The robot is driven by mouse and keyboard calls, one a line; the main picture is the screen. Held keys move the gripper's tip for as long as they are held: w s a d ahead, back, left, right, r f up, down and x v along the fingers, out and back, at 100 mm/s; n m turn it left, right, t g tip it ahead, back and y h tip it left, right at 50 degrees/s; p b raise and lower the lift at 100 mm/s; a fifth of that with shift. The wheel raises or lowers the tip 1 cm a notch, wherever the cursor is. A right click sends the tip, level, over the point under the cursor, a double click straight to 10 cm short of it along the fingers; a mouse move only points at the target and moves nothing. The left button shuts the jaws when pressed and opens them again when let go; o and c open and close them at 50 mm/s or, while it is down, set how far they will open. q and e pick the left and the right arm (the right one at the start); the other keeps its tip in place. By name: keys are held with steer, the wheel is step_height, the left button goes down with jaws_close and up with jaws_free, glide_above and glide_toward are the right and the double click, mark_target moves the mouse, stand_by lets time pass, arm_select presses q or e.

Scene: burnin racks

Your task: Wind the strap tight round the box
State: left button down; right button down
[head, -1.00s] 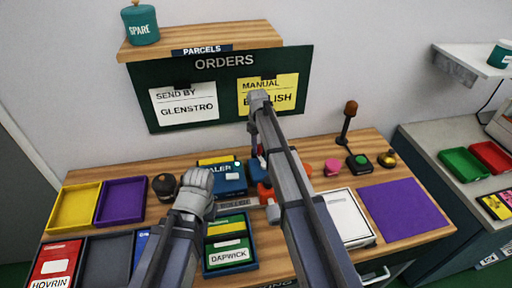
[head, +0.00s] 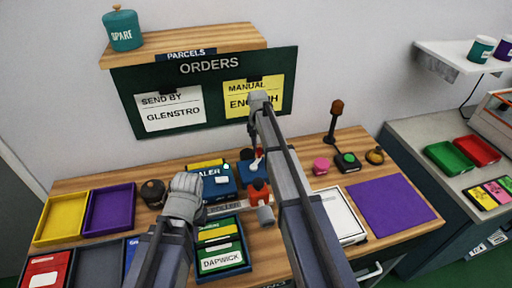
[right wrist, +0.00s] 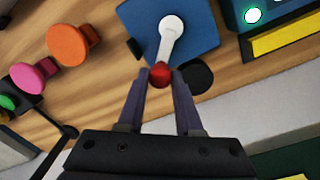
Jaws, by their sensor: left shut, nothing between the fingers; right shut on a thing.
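In the right wrist view my right gripper (right wrist: 160,82) is shut on the red knob (right wrist: 160,73) at the end of a white crank arm (right wrist: 170,42). The crank sits on top of a blue block (right wrist: 198,40). The white crank also shows in the head view (head: 257,163), partly hidden by my right arm. My left gripper (head: 184,190) is shut and empty, above the table's front left of the blue sealer (head: 214,182). I cannot make out a strap or a box being wrapped.
Yellow (head: 62,217) and purple (head: 109,208) trays lie at the left. An orange knob (right wrist: 67,45) and a pink knob (right wrist: 27,77) stand beside the crank block. A white panel (head: 340,217) and a purple mat (head: 391,208) lie to the right. The orders board (head: 210,92) hangs behind.

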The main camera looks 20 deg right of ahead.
steer(key=s+m, duration=0.1)
steer(key=m, duration=0.1)
steer(key=d+m, duration=0.1)
steer(key=m, duration=0.1)
steer(key=shift+s+d, duration=0.1)
steer(key=shift+s, duration=0.3)
steer(key=shift+s+d+m, duration=0.1)
steer(key=shift+s+m, duration=0.25)
steer(key=shift+m, duration=0.55)
steer(key=shift+s+d+m, duration=0.1)
steer(key=shift+s+m, duration=0.2)
steer(key=shift+m, duration=0.6)
steer(key=c, duration=0.6)
jaws_free()
arm_select(q)
steer(key=shift+r, duration=0.15)
arm_select(e)
steer(key=shift+r, duration=0.1)
arm_select(q)
step_height(320, 180, up, 8)
steer(key=p, duration=0.7)
steer(key=shift+f+p, duration=0.25)
steer(key=shift+p, duration=0.15)
arm_select(e)
step_height(320, 180, up, 8)
steer(key=shift+w+f, duration=0.15)
steer(key=shift+f, duration=0.05)
